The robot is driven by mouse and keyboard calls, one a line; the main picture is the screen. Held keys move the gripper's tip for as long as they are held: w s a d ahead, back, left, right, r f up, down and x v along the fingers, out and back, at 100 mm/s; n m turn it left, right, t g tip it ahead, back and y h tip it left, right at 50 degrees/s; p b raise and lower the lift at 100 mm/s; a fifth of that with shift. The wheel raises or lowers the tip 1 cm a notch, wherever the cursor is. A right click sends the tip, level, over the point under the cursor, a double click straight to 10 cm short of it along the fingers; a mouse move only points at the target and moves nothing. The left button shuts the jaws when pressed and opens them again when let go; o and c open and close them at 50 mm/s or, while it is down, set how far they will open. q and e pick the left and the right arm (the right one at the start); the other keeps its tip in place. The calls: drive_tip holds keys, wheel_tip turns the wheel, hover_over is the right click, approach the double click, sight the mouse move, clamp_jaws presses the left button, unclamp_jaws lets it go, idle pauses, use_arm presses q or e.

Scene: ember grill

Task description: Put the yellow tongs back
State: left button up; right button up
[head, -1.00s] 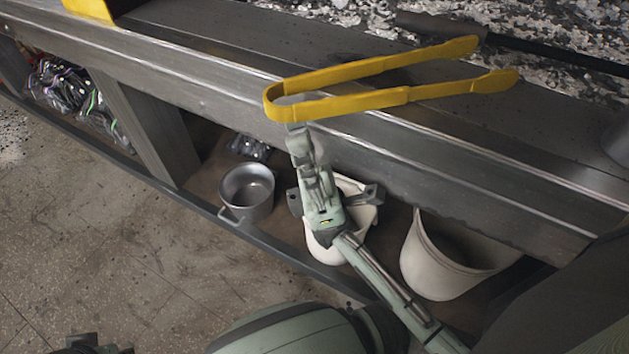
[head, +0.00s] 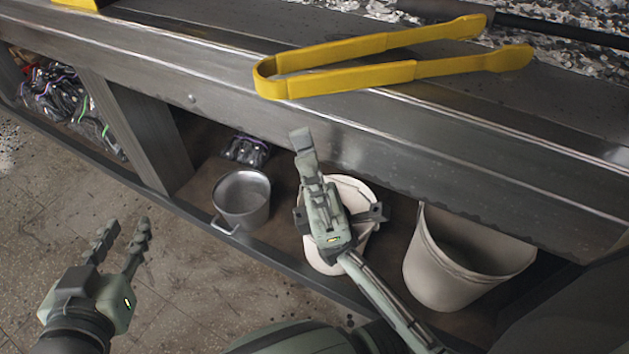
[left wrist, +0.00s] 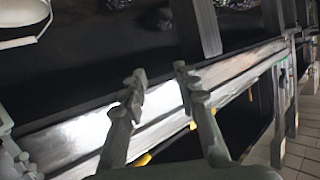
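The yellow tongs (head: 395,68) lie on the metal ledge (head: 200,62) of the grill in the head view. Their bent end points left near the ledge's front edge, and their two arms spread to the right toward the embers. My right gripper (head: 301,140) is below and in front of the bent end, apart from the tongs. Its fingers line up edge-on, so the gap between them is hidden. My left gripper (head: 121,232) is low at the left over the floor, open and empty. Its parted fingers also show in the left wrist view (left wrist: 158,82).
Below the ledge, a shelf holds a metal pot (head: 242,198), a white bucket (head: 352,190) behind my right gripper, and another white bucket (head: 462,270). Bagged items (head: 60,95) fill the left bay. A dark rod (head: 560,30) lies beside the embers. A yellow object (head: 76,4) sits top left.

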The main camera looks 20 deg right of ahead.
use_arm(q)
drive_tip(key=s+d+r+t+h+b, duration=0.1)
drive_tip(key=d+r+t+h, duration=0.1)
drive_tip(key=r+t, duration=0.2)
drive_tip(key=d+r+t+h+b, duration=0.2)
drive_tip(key=d+r+t, duration=0.1)
drive_tip(key=r, duration=0.8)
drive_tip(key=shift+s+d+t+h, duration=0.3)
drive_tip(key=shift+s+t, duration=0.05)
drive_tip(key=shift+t, duration=0.15)
